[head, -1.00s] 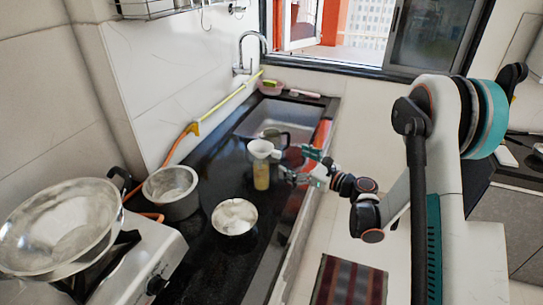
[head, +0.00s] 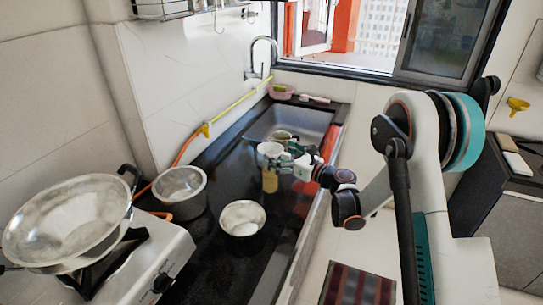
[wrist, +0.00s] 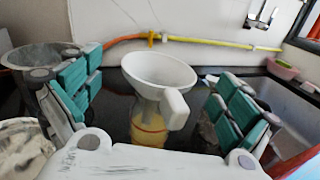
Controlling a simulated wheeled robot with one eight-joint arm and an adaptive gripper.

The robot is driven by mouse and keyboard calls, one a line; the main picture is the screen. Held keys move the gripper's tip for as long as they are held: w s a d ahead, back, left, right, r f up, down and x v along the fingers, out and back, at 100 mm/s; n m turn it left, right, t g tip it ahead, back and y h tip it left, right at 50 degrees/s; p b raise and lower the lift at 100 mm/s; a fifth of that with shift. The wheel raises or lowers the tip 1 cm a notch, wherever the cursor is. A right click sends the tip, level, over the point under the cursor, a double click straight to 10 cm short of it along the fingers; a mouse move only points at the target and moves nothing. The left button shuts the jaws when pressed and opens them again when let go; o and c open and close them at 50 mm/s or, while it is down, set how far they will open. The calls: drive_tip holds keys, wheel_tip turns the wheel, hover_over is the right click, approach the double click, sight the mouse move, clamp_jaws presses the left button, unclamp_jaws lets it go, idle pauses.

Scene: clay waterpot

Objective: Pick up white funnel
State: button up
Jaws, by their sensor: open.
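The white funnel (wrist: 160,72) sits upright in the mouth of a bottle with yellow contents (wrist: 148,132), seen between my fingers in the wrist view. Its handle points toward the camera at the right. In the head view the funnel (head: 268,149) shows on top of the bottle (head: 270,182) on the dark counter, partly covered by my gripper. My gripper (wrist: 155,105) is open, with one teal-padded finger on each side of the funnel. I see gaps between the pads and the funnel. My gripper (head: 285,160) reaches in from the right in the head view.
A metal bowl (head: 242,219) stands in front of the bottle, and a pot (head: 180,188) stands at the left. A stove with a large wok (head: 65,222) is further left. The sink (head: 300,122) lies behind. A yellow-orange hose (head: 232,106) runs along the wall.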

sight(271, 149)
drive_tip(key=b+x, duration=0.1)
drive_tip(key=x, duration=0.3)
drive_tip(key=shift+f, duration=0.15)
drive_tip(key=c, duration=1)
drive_tip(key=shift+o, duration=0.2)
